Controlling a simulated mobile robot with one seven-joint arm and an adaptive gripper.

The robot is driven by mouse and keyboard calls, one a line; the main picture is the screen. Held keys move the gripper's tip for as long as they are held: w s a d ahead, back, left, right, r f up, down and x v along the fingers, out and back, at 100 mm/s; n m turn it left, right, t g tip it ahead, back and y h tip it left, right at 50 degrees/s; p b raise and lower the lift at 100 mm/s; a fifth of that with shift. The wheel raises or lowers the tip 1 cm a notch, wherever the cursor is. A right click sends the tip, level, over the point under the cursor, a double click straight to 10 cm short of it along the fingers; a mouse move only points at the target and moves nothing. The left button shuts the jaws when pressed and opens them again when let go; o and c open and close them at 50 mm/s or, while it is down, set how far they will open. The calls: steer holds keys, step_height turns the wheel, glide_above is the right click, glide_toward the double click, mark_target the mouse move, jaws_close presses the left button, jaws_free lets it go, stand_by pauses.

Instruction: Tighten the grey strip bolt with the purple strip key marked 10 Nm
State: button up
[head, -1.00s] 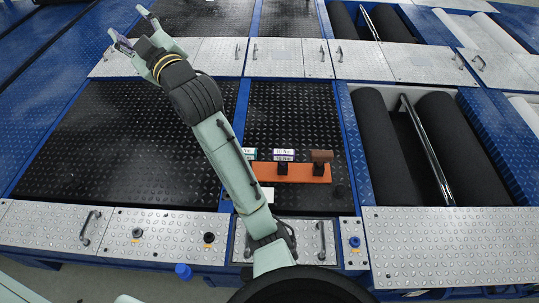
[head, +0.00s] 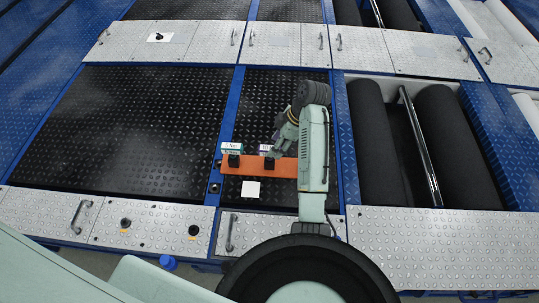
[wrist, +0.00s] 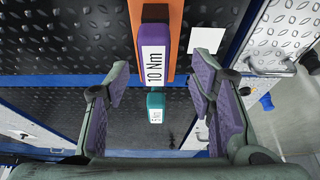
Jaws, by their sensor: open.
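The purple strip key (wrist: 153,60) marked 10 Nm stands on an orange board (wrist: 139,15) in the wrist view, its white label facing me. In the head view its label (head: 266,148) shows beside my gripper (head: 280,143), with the key partly hidden. My gripper (wrist: 158,80) is open, its two purple-padded fingers apart on either side of the key in the wrist picture; I cannot tell whether they touch it.
A teal key (wrist: 156,106) marked 5 Nm stands near the purple one on the orange board (head: 228,168). A white card (head: 250,189) lies in front. Black rollers (head: 447,145) are at the right. The dark floor plate (head: 140,130) at left is clear.

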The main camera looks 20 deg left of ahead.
steer(key=b+x, duration=0.1)
steer(key=x, duration=0.1)
steer(key=b+x, duration=0.1)
steer(key=x, duration=0.1)
steer(key=shift+w+a+b, duration=0.15)
steer(key=shift+w+b, duration=0.05)
steer(key=shift+b, duration=0.15)
steer(key=shift+a+f+p, duration=0.25)
steer(key=shift+f+p, duration=0.25)
steer(key=shift+f, duration=0.15)
steer(key=shift+c, duration=0.6)
jaws_close()
